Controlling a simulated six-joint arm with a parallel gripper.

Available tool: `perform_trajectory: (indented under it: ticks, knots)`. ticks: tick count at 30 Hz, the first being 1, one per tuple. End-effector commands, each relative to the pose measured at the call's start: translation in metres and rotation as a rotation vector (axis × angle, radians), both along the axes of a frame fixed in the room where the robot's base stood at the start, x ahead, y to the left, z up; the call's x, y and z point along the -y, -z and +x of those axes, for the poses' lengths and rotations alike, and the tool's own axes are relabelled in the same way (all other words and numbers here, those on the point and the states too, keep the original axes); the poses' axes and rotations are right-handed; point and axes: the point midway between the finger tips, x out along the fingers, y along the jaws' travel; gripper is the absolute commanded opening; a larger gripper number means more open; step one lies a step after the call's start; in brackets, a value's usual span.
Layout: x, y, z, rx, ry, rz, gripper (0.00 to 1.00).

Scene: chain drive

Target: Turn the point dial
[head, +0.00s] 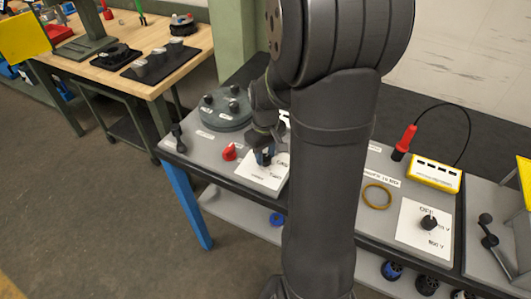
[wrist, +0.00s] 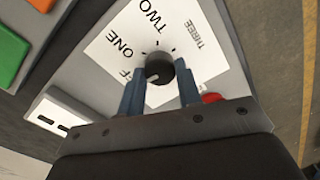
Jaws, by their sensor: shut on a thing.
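A round black dial (wrist: 159,67) sits on a white plate (wrist: 205,62) marked ONE, TWO and THREE, with part of another word by the left finger. My gripper (wrist: 160,72) is shut on the dial, one blue-grey finger on each side. A pale mark shows on the dial's lower left side in the wrist view, but I cannot tell exactly which label it faces. In the head view my gripper (head: 264,157) is down at the same white plate (head: 262,183) near the bench's front edge, and the dial is mostly hidden there.
A red knob (head: 229,152) stands left of the plate, close to my gripper. A grey round unit (head: 226,108) is behind it. Right of my arm are an amber ring (head: 377,196), another black dial (head: 428,222) and a yellow meter (head: 434,173) with a red probe (head: 405,141).

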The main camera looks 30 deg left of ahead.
Motion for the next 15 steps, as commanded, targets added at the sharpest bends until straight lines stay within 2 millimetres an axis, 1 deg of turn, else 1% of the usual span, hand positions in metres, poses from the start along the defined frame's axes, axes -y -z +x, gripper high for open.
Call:
perform_trajectory:
  ticks: [15]
  knots:
    - [-0.0002, -0.0008, 0.0004, 0.001, 0.468, 0.000, 0.09]
